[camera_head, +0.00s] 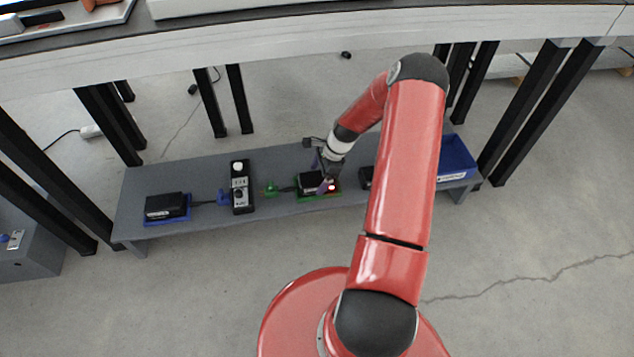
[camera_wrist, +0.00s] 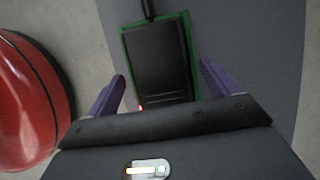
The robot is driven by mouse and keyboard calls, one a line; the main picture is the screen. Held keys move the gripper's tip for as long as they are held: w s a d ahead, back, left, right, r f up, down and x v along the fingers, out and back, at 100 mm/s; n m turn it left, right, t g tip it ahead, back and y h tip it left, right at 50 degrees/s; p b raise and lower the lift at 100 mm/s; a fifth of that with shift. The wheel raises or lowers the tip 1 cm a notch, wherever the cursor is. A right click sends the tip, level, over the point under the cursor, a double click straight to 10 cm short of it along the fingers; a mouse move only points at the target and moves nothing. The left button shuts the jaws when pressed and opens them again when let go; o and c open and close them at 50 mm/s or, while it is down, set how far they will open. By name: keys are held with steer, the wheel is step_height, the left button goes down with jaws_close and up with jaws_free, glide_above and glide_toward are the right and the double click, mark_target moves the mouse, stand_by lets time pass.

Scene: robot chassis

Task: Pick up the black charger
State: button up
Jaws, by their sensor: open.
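A black charger (camera_head: 311,181) lies on a green tray (camera_head: 306,198) on the grey low bench; a dark cable runs left from it toward a green plug (camera_head: 270,189). The charger also shows in the wrist view (camera_wrist: 160,62), framed by the green edge of the tray (camera_wrist: 127,50). My gripper (camera_head: 328,180) is over the charger's right part. In the wrist view the purple fingers of my gripper (camera_wrist: 161,86) are spread on either side of the charger, with visible gaps. A second black box (camera_head: 165,205) lies on a blue tray (camera_head: 186,216) at the left.
A black handheld device (camera_head: 240,187) and a blue plug (camera_head: 223,196) lie between the two boxes. A small dark object (camera_head: 366,177) is right of my gripper, partly behind my arm. A blue bin (camera_head: 457,155) sits at the bench's right end. A white table edge (camera_head: 300,49) overhangs behind.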

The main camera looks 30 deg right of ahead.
steer(key=shift+x, duration=0.8)
steer(key=shift+f, duration=0.15)
steer(key=c, duration=1.4)
